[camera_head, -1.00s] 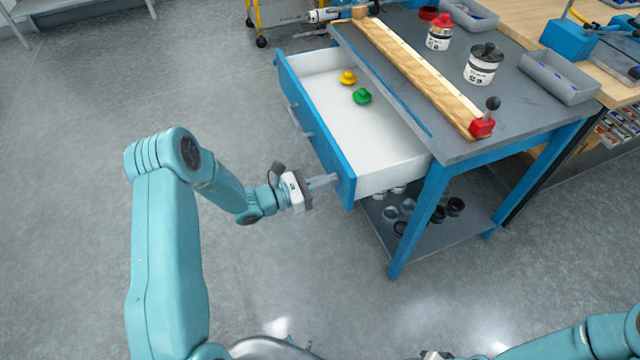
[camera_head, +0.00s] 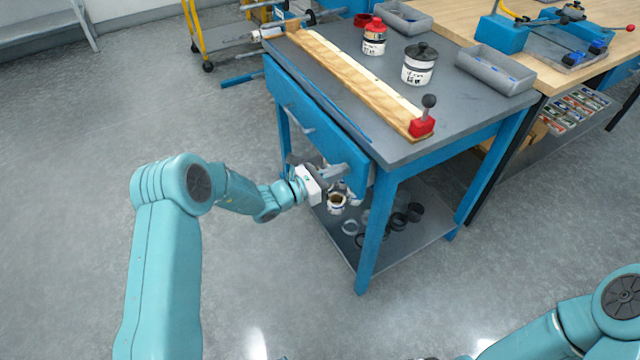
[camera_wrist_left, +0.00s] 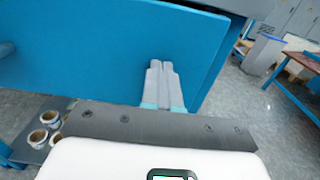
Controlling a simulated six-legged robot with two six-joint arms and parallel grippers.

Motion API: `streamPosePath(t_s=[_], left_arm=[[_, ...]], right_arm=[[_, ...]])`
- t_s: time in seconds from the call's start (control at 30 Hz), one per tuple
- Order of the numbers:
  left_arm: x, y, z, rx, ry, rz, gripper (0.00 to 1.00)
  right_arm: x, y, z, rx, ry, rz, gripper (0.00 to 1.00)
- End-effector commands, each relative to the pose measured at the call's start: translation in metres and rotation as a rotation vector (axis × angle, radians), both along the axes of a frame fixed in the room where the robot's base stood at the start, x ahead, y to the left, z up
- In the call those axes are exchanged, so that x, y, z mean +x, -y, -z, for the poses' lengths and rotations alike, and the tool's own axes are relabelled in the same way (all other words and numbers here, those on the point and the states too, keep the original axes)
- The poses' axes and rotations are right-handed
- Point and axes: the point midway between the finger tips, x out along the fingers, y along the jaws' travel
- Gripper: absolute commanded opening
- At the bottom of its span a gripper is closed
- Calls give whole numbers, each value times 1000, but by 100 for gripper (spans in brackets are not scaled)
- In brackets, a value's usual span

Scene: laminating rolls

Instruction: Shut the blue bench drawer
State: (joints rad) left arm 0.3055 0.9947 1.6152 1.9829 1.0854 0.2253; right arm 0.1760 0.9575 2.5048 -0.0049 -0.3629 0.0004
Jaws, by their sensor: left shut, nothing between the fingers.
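The blue bench drawer (camera_head: 318,125) sits in the blue workbench with its front close against the frame under the grey top. No white interior shows in the head view. My left gripper (camera_head: 336,173) is shut and empty at the lower right part of the drawer front. In the left wrist view its closed fingers (camera_wrist_left: 162,75) lie against the blue front panel (camera_wrist_left: 80,55); I cannot tell whether they touch. The drawer's handle (camera_head: 299,118) is left of the gripper. My right gripper is not clearly in view; only its arm shows at lower right.
The bench top (camera_head: 390,130) holds a wooden strip (camera_head: 350,75), a red-lidded tin (camera_head: 374,38), a black-lidded tin (camera_head: 419,66) and a grey tray (camera_head: 495,70). Rings and rolls lie on the lower shelf (camera_head: 420,245). A yellow trolley (camera_head: 194,35) stands behind.

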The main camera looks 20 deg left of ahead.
Motion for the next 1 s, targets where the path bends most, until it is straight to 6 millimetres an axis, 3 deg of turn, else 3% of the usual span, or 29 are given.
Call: streamPosePath(t_s=[0.33, 1.0], left_arm=[[30, 26, 1, -1, 1, 1, 0], [36, 29, -3, -2, 4, -1, 0]], right_arm=[[0, 0, 16, 0, 0, 0, 43], [0, 0, 17, 0, 0, 0, 43]])
